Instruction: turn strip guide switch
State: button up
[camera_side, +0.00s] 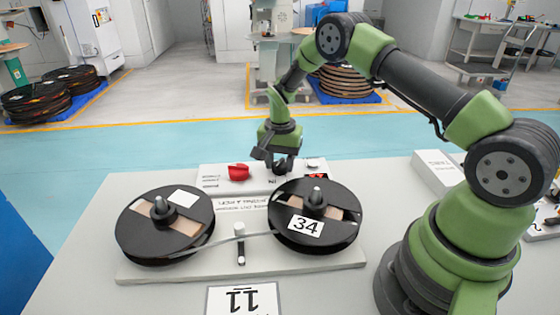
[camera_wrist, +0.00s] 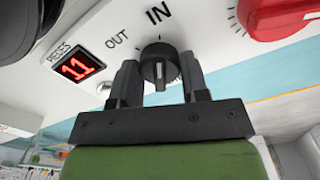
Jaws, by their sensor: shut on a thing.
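The strip guide switch is a black round knob (camera_wrist: 160,64) on a white panel, with IN printed above it and OUT to its left in the wrist view. A pale line shows on its face; which label it points to is hard to tell. My gripper (camera_wrist: 160,78) has one finger on each side of the knob and is shut on it. In the side view my gripper (camera_side: 278,160) reaches down to the panel behind the reels, largely hiding the knob. A thin strip (camera_side: 257,235) runs between the left reel (camera_side: 140,236) and the right reel (camera_side: 342,232), which bears a "34" label.
A red knob (camera_side: 238,172) sits left of my gripper in the side view. A red display (camera_wrist: 78,67) reads 11. A white box (camera_side: 437,172) lies right of the board.

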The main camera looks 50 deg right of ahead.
aim_at(280, 161)
jog(key=n, duration=0.5)
jog(key=shift+n, duration=0.4)
jog(key=n, duration=0.5)
jog(key=shift+n, duration=0.6)
jog(key=o, duration=0.9)
notch_tip(280, 161, up, 10)
jog(key=shift+f, duration=0.1)
